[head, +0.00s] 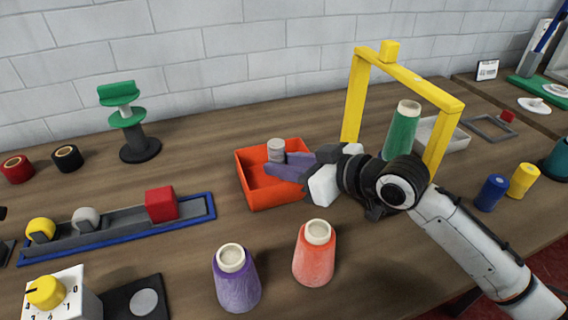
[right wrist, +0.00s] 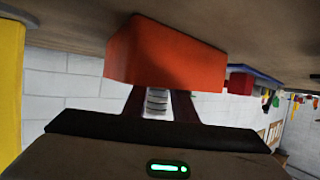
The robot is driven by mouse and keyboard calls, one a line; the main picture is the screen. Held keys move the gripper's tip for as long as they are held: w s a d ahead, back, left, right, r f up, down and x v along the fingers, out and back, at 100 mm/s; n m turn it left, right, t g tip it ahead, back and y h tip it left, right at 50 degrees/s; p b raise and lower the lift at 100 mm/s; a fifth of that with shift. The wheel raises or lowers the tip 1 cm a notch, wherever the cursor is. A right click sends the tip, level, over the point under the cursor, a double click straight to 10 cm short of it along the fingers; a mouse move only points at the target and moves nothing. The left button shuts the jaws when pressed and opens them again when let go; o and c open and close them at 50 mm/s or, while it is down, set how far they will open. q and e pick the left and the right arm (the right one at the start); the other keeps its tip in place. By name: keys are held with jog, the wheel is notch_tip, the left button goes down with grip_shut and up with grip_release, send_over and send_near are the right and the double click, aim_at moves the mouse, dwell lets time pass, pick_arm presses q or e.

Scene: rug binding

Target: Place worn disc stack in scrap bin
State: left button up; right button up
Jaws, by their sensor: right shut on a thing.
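The worn disc stack (head: 276,148) is a small grey ribbed cylinder. My right gripper (head: 284,165) is shut on it, and it is upright over the orange scrap bin (head: 243,176) in the middle of the table. In the right wrist view the stack (right wrist: 157,102) sits between the two dark fingers, with the orange bin (right wrist: 165,55) just beyond them. I cannot tell whether the stack touches the bin. The fingers and stack hide part of the bin's inside. My left gripper is not clearly in view.
A yellow frame (head: 354,95) arches over a green cone (head: 402,130) behind my right arm. A purple cone (head: 236,281) and a coral cone (head: 314,255) stand in front of the bin. A blue-edged rail (head: 200,211) with a red block (head: 161,204) lies to the left.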

jog(key=shift+s+f, duration=0.1)
jog(key=shift+f, duration=0.65)
jog(key=o, duration=0.8)
jog(key=shift+f, duration=0.2)
jog(key=shift+d+r, duration=0.1)
jog(key=shift+r, duration=0.55)
jog(key=v, duration=0.6)
jog(key=shift+s+d+r, duration=0.2)
jog(key=shift+d+r, duration=0.05)
jog(key=shift+r, duration=0.1)
jog(key=shift+s+d+r, duration=0.2)
